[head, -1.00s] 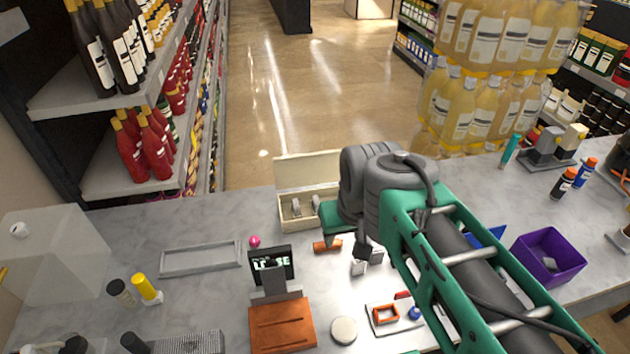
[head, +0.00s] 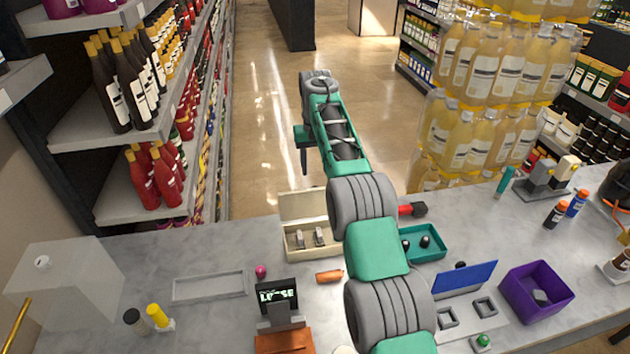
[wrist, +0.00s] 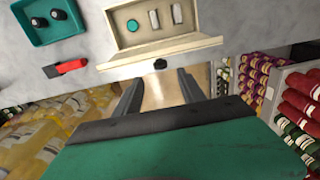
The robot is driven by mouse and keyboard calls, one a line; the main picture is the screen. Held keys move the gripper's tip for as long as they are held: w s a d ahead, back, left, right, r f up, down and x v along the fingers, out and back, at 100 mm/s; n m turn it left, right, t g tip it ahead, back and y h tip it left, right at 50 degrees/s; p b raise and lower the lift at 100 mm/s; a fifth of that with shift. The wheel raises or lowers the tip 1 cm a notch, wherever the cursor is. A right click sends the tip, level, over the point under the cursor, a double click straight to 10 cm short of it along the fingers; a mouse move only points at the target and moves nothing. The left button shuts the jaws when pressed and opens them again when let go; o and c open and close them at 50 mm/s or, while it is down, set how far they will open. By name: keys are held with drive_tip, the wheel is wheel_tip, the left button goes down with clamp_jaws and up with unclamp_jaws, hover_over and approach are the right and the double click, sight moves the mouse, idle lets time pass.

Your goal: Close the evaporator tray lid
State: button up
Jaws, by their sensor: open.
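The cream tray (head: 312,241), which I take for the evaporator tray, sits at the far edge of the counter with metal pieces inside. Its lid (head: 303,206) is open, standing up along the far side. In the wrist view the tray (wrist: 122,42) also shows a teal round piece, and the lid (wrist: 160,54) appears as a pale band between the tray and my gripper. My gripper (wrist: 160,92) is open and empty, beyond the lid on the aisle side. In the head view my gripper (head: 304,160) hangs above the aisle floor. I see no contact with the lid.
A teal tray (head: 440,252) with black knobs and a red-and-black tool (head: 411,210) lie right of the cream tray. An orange piece (head: 329,276) and a small display (head: 277,295) are in front. A purple bin (head: 562,306) stands right. Shelves flank the aisle.

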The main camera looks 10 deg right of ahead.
sight(315, 187)
wheel_tip(315, 187, down, 8)
drive_tip(key=b, duration=0.6)
drive_tip(key=shift+b, duration=0.35)
clamp_jaws()
idle(0.8)
